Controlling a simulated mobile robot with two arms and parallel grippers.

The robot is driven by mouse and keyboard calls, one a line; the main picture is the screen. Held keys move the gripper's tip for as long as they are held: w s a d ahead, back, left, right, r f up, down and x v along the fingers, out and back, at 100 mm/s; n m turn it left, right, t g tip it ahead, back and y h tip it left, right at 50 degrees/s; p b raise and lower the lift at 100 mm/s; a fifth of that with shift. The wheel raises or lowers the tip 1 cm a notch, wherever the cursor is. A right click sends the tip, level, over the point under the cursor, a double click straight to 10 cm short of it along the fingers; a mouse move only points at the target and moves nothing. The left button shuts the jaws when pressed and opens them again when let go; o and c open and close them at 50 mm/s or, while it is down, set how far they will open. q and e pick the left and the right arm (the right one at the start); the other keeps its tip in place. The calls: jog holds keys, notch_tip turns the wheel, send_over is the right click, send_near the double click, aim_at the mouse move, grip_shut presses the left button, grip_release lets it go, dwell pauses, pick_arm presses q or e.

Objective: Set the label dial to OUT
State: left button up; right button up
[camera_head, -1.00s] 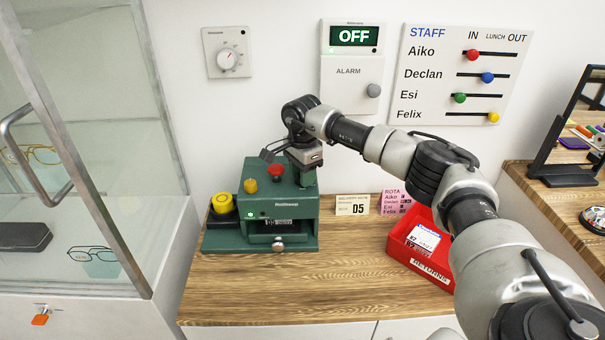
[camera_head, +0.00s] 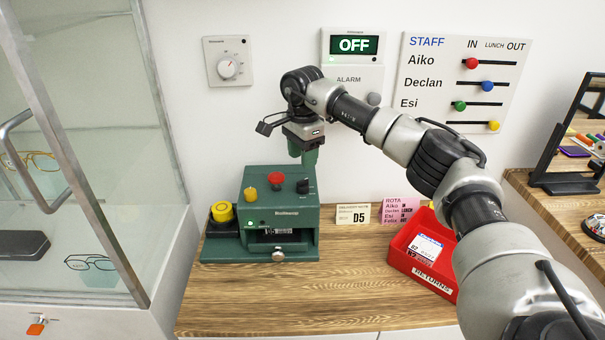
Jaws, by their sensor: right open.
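A green label machine (camera_head: 262,219) stands on the wooden counter. On its top are a yellow knob (camera_head: 250,194), a red mushroom button (camera_head: 276,178) and a small black knob (camera_head: 303,187) at the right, which looks like the label dial. Its markings and setting are too small to read. A small label window (camera_head: 279,233) on the front shows what looks like D5. My right gripper (camera_head: 309,162) points down just above the black knob, apart from it, open, with nothing visible in it. My left gripper is not in view.
A red returns tray (camera_head: 424,275) and two small cards, a delivery note (camera_head: 353,214) and a pink rota (camera_head: 400,208), stand right of the machine. On the wall are a round dial (camera_head: 228,67), an alarm panel (camera_head: 353,44) reading OFF and a staff slider board (camera_head: 465,75). The front counter is clear.

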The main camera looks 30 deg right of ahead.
jog(key=shift+r, duration=1.45)
jog(key=shift+a+f, duration=0.1)
